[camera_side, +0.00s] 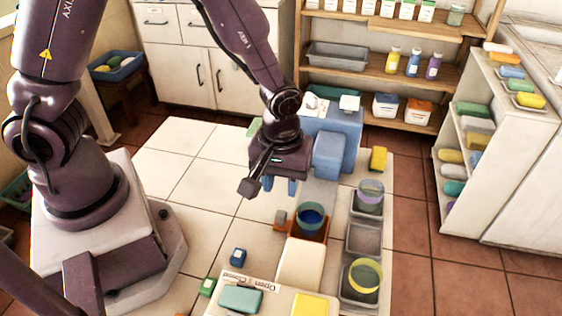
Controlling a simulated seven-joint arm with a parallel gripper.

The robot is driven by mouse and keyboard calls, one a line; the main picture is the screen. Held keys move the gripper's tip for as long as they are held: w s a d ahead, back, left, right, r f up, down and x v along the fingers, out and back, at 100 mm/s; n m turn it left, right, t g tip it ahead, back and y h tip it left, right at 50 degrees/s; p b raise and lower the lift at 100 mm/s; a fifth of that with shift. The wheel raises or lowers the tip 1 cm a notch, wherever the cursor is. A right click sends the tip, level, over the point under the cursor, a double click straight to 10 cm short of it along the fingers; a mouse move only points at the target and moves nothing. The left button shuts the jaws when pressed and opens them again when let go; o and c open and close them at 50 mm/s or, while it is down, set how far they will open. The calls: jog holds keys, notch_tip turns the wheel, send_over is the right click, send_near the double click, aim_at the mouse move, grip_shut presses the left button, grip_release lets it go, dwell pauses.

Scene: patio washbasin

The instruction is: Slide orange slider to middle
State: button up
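An orange-brown slider (319,238) sits on the white table to the right of centre, at the near end of a grey track in front of a blue machine. My gripper (279,187) points down above the table, behind and to the left of the slider. Its two blue fingertips are apart, with nothing seen between them. It appears clear of the slider.
The blue machine (338,125) stands close behind my gripper. A cream block (299,263) lies in front of the slider. White tabletop (190,165) is clear on the left.

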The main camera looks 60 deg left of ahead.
notch_tip(320, 180, up, 5)
jog(key=shift+f, duration=0.1)
dwell(0.4)
jog(key=s+a+r+m+t, duration=0.2)
jog(key=s+a+r+m, duration=0.2)
jog(key=r, duration=0.5)
jog(key=s+a+r+m+t, duration=0.3)
jog(key=s+a+r+m, duration=0.1)
jog(key=r, duration=0.6)
jog(key=shift+s+a+m+t, duration=0.3)
jog(key=shift+s+m, duration=0.2)
jog(key=shift+s, duration=0.65)
